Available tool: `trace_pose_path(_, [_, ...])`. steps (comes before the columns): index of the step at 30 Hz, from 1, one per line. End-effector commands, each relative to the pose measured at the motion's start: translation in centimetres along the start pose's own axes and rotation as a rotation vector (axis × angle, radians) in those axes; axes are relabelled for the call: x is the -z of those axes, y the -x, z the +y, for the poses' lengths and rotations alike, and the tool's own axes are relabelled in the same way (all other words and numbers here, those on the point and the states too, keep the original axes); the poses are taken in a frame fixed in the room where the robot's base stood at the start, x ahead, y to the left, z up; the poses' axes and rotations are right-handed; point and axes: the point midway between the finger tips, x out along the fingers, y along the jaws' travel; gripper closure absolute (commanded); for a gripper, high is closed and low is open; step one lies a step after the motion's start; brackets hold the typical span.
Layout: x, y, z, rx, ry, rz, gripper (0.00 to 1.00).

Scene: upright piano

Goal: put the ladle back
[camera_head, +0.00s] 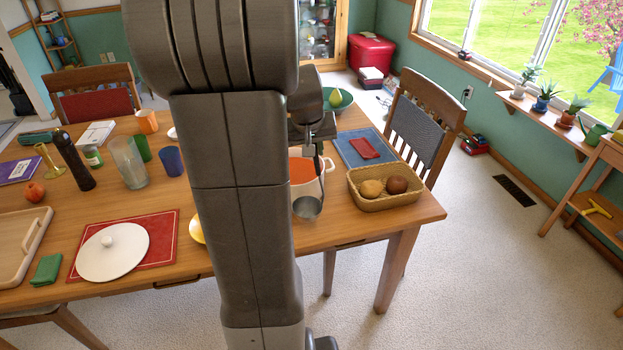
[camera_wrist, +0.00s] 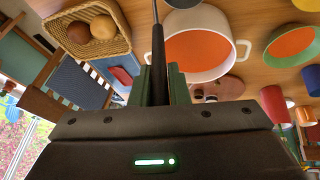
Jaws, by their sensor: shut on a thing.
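My gripper (camera_head: 318,143) is shut on the handle of a metal ladle, whose round bowl (camera_head: 307,208) hangs low in the head view. The dark handle (camera_wrist: 157,45) runs up between the fingers (camera_wrist: 163,85) in the wrist view. A white pot (camera_head: 329,178) with orange inside stands on the table just behind the ladle, partly hidden by my arm. Its rim and handles show in the wrist view (camera_wrist: 243,50). In the head view the ladle bowl overlaps the pot's lower front. I cannot tell whether they touch.
A wicker basket (camera_head: 385,202) with two round things stands right of the pot. A blue mat or book (camera_head: 358,148) with a red item and a green bowl (camera_head: 346,99) lie behind. A white lid (camera_head: 112,255) rests on a red mat at left. The table's front right corner is clear.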

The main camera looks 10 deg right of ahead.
Motion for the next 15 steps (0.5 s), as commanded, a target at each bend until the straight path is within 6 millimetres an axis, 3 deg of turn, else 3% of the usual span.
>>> trace_pose_path(10, [-1.7, -3.9, -0.6, -0.001, 0.001, -0.003, 1.0])
trace_pose_path(15, [-2.0, -4.8, -0.8, -0.001, 0.0, 0.002, 1.0])
